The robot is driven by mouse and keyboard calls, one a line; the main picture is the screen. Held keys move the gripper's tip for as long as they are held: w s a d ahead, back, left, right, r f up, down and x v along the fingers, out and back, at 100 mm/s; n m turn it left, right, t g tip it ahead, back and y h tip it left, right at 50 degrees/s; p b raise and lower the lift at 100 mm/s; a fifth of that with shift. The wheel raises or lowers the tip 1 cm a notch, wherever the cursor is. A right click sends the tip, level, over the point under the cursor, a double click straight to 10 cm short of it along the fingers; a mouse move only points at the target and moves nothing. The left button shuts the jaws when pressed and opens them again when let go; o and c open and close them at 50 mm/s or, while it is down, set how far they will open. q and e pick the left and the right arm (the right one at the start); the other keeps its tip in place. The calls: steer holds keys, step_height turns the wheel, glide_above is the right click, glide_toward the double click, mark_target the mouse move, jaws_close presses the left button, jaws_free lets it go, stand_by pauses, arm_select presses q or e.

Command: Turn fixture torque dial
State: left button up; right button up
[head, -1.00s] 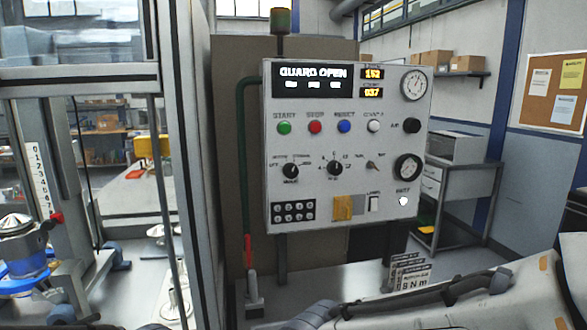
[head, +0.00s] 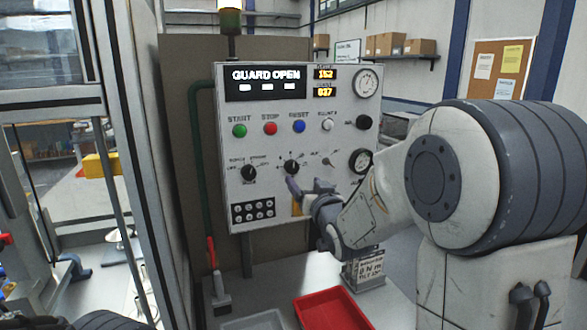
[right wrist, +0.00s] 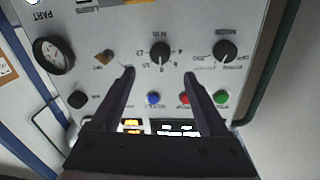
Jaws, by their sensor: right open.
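The control panel (head: 345,110) stands upright, with a black dial (head: 291,167) at its middle bearing a white pointer and scale marks. In the right wrist view, where the panel appears upside down, this dial (right wrist: 159,52) has "N m" lettering beside it. A second black knob (head: 249,172) sits to its left; it also shows in the right wrist view (right wrist: 226,51). My right gripper (head: 306,187) is open and empty in front of the panel, just below the middle dial in the head view. In the wrist view its fingertips (right wrist: 159,73) flank the dial's column, apart from it. My left gripper is not in view.
Green (head: 239,130), red (head: 270,128) and blue (head: 299,126) buttons sit above the dials. A red tray (head: 335,310) lies on the table. A glass-and-metal enclosure frame (head: 120,120) borders the left.

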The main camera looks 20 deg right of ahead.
mark_target(293, 169)
steer(key=w+p, duration=0.3)
steer(key=w, duration=0.5)
steer(key=shift+w+d, duration=0.15)
steer(key=shift+w, duration=0.35)
steer(key=shift+c, duration=0.3)
jaws_close()
steer(key=shift+f, duration=0.1)
